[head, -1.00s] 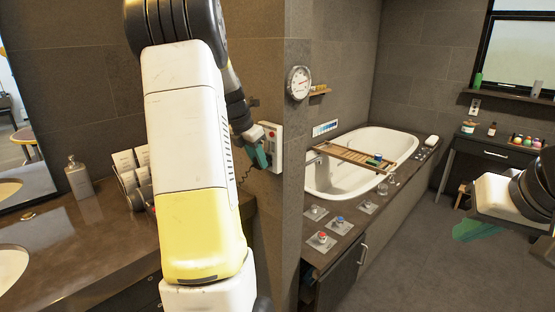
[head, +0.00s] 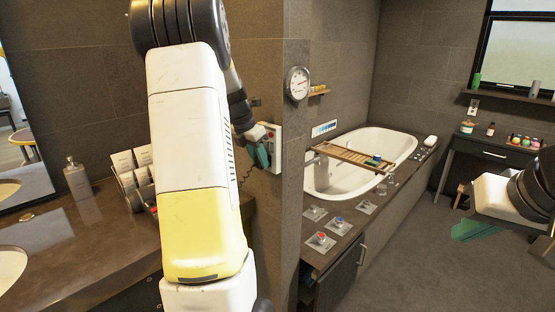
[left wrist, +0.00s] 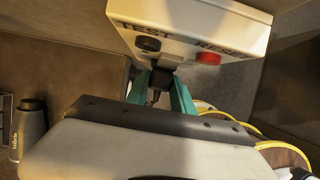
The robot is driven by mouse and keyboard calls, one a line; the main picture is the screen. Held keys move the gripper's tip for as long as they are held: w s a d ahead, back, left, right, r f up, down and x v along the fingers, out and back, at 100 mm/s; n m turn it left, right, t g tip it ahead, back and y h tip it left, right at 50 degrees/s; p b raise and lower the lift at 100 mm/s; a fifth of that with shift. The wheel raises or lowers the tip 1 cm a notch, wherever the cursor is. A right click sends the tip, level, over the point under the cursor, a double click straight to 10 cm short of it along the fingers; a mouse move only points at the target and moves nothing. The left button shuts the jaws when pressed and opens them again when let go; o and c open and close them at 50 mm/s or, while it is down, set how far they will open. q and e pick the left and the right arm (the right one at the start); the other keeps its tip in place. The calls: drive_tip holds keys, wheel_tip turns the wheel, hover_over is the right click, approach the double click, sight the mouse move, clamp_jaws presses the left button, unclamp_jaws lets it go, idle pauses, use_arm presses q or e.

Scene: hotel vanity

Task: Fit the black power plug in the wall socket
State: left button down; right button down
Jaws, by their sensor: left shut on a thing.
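The wall socket (head: 277,138) is a white box with a red button, on the end of the tiled wall in the head view. In the left wrist view the socket box (left wrist: 235,22) shows a black button, a red button and TEST and RESET lettering. My left gripper (head: 262,156) is right at the box, its teal fingers shut on the black power plug (left wrist: 161,78). The plug is close against the box face; I cannot tell whether its prongs are inside.
A vanity counter (head: 75,235) with a soap bottle (head: 80,178) and a card holder lies on the left. A bathtub (head: 400,143) with a wooden tray is right of the wall. A dark side table (head: 487,150) stands at the back right.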

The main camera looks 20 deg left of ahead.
use_arm(q)
drive_tip(key=shift+w+d, duration=0.2)
drive_tip(key=shift+w, duration=0.3)
drive_tip(key=c, duration=1)
unclamp_jaws()
drive_tip(key=shift+v, duration=3.95)
